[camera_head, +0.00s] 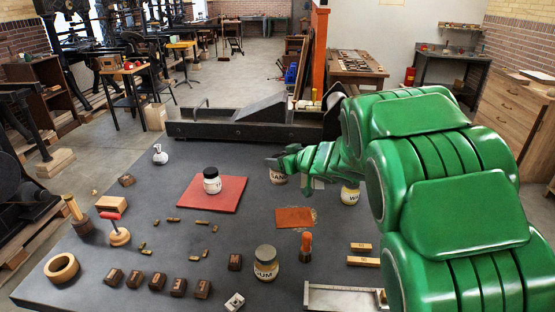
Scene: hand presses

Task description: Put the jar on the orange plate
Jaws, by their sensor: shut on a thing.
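My green arm reaches in from the right, and my gripper (276,163) is shut on a pale jar (278,177) with a dark-lettered label. The fingers cover the jar's top. I cannot tell whether the jar touches the table. A small flat orange plate (293,217) lies bare on the dark table, nearer the camera than the held jar. A larger red-orange square plate (228,201) lies to the left, with a black-lidded white jar (212,181) standing on it.
Another labelled jar (350,194) stands right of my gripper, and a grey-lidded one (266,265) stands at the front. An orange-topped stamp (306,246) is close to the small plate. Dark blocks (157,282) line the front left. A black press bar (230,130) borders the back.

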